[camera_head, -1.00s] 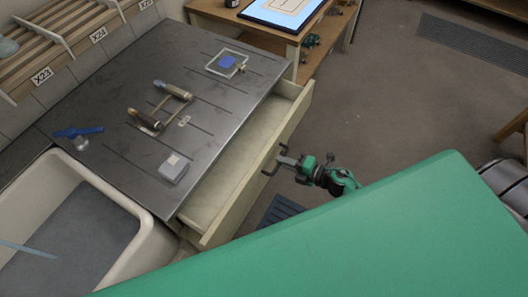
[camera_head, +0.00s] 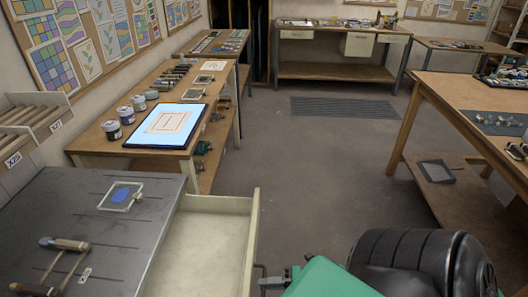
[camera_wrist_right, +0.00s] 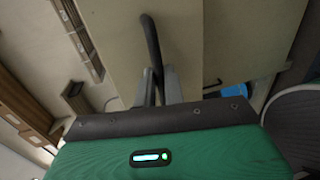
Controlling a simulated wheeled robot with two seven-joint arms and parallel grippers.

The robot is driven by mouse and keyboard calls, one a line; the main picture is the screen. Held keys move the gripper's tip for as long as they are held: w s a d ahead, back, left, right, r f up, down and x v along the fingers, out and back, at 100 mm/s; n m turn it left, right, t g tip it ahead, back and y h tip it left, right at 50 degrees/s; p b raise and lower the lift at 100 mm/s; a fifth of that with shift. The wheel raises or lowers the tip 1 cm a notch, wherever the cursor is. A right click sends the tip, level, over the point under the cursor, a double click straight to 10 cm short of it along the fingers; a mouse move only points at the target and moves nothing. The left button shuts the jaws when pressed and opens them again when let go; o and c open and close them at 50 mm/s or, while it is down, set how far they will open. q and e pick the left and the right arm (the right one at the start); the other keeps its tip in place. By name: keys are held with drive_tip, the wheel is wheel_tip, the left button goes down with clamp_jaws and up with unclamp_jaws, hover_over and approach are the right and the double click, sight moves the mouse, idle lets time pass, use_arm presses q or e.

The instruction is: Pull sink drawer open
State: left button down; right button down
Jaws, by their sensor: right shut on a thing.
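The sink drawer (camera_head: 205,240) is pulled out from under the dark metal worktop, its pale, empty inside showing. Its front panel (camera_head: 251,232) stands out at the right. My right gripper (camera_head: 274,283) is at the outer side of this panel near the bottom edge of the head view, partly cut off and blocked by my green arm. In the right wrist view the gripper (camera_wrist_right: 158,88) is shut on the dark bar handle (camera_wrist_right: 150,42), with the pale drawer front behind it. My left gripper is not in view.
The metal worktop (camera_head: 60,215) holds a small glass frame with a blue patch (camera_head: 121,196) and wooden-handled tools (camera_head: 60,245). A wooden table with a lit tablet (camera_head: 168,126) stands beyond. Another wooden table (camera_head: 450,95) is at right. The floor (camera_head: 315,170) between is clear.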

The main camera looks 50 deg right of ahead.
drive_tip(key=c, duration=1.5)
unclamp_jaws()
drive_tip(key=shift+b+v, duration=1.5)
drive_tip(key=shift+v, duration=5.4)
drive_tip(key=shift+f, duration=0.1)
